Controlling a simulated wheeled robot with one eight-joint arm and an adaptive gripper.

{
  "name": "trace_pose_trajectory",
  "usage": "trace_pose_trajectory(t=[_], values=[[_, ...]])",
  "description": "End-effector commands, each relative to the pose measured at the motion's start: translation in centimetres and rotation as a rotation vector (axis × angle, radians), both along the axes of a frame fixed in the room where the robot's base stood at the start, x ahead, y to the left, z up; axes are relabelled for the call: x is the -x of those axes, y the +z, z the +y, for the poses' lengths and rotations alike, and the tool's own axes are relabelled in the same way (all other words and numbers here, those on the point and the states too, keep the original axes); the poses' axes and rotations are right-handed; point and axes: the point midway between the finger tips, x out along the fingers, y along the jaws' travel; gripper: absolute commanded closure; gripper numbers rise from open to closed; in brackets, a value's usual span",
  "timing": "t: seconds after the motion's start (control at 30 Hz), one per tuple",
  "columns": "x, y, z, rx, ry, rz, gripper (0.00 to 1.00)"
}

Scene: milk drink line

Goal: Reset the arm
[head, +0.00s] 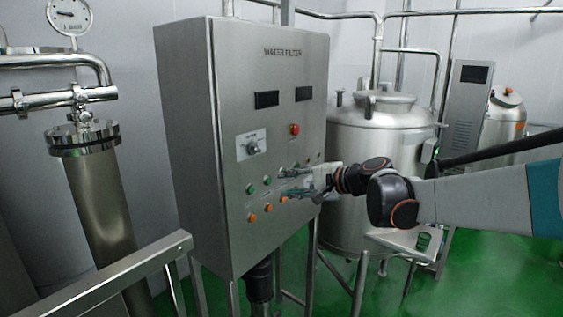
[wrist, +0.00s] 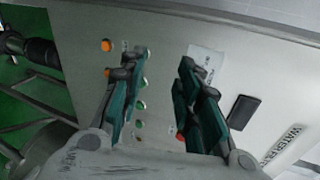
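My gripper (head: 292,183) is in front of the grey control cabinet (head: 190,150) labelled "WATER FILTER", close to its rows of green and orange buttons. In the wrist view, the gripper (wrist: 155,95) has its two green-padded fingers spread apart. Nothing is held between them. Behind the fingers the cabinet face (wrist: 235,75) shows, with an orange button (wrist: 106,45) to the left of the fingers. Some buttons are partly hidden behind the fingers. I cannot tell whether a fingertip touches the panel. My arm reaches in from the right in the head view.
A red button (head: 295,129) and a rotary knob (head: 252,148) sit above the button rows. A steel tank (head: 375,130) stands behind my arm. A metal railing (head: 120,280) is at lower left, near a vertical pipe (head: 100,200) with a gauge (head: 70,15).

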Motion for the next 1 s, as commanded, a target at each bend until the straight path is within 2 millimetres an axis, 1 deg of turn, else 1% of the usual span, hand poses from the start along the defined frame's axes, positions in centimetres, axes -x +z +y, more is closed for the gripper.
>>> trace_pose_trajectory(t=[0.03,0.17,0.2,0.37,0.5,0.57,0.7,0.8,0.9,1.0], values=[[2.0,-1.1,-0.4,0.062,0.008,-0.011,0.69],[6.7,-3.1,-1.6,0.231,0.030,-0.039,0.69],[8.1,-3.9,-2.1,0.282,0.038,-0.048,0.69],[13.9,-7.1,-4.2,0.490,0.073,-0.079,0.69],[19.0,-10.3,-6.4,0.670,0.109,-0.102,0.69],[21.1,-11.8,-7.4,0.747,0.127,-0.111,0.69],[26.0,-15.5,-10.0,0.926,0.170,-0.128,0.69],[29.2,-18.3,-12.0,1.053,0.203,-0.138,0.69],[32.0,-20.7,-13.8,1.168,0.235,-0.145,0.69],[34.1,-22.7,-15.3,1.259,0.262,-0.148,0.69]])
